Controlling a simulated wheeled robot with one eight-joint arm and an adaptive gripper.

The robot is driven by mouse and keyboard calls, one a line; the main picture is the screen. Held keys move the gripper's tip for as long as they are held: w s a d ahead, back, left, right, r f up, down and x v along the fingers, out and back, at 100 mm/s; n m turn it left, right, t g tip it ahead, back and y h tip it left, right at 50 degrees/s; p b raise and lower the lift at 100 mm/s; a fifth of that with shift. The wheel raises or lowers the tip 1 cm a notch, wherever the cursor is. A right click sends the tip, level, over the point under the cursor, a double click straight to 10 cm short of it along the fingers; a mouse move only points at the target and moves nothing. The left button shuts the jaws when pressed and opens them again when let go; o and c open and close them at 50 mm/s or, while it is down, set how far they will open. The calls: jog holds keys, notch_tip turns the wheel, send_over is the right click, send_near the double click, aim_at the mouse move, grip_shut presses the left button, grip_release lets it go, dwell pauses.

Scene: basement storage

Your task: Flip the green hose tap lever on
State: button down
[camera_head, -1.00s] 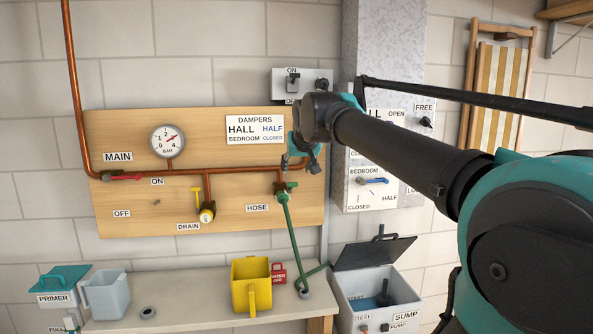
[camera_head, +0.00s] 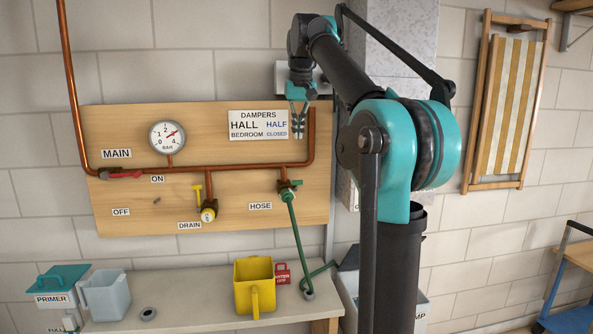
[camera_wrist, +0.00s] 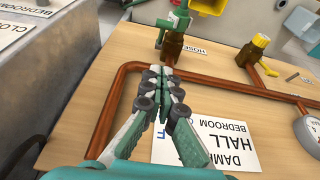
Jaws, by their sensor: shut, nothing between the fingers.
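The hose tap (camera_head: 284,187) is on the copper pipe above the HOSE label (camera_head: 260,206). A green hose (camera_head: 296,240) runs down from the tap. My gripper (camera_head: 298,137) hangs fingers down in front of the board, above the tap and apart from it. In the wrist view my gripper (camera_wrist: 162,72) is shut and empty, its tips near the copper pipe. Beyond them are the brass tap body (camera_wrist: 171,48) and the green lever (camera_wrist: 182,20).
The copper pipe (camera_head: 311,140) rises beside my gripper on the right. The DAMPERS sign (camera_head: 258,125) is just left of it. The drain tap (camera_head: 208,211) with a yellow lever is left of the hose tap.

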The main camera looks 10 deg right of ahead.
send_over(298, 182)
jog(key=w, duration=0.3)
notch_tip(298, 182, down, 10)
jog(key=shift+s+r, duration=0.1)
jog(key=shift+r, duration=0.1)
jog(key=shift+s+f, duration=0.7)
jog(key=shift+f, duration=0.35)
jog(key=shift+s+f, duration=0.3)
jog(key=shift+f, duration=0.4)
jog(key=shift+s+f+t, duration=0.95)
jog(key=shift+t, duration=0.25)
jog(key=shift+s+f, duration=0.35)
jog(key=shift+f, duration=0.25)
jog(key=shift+r, duration=0.1)
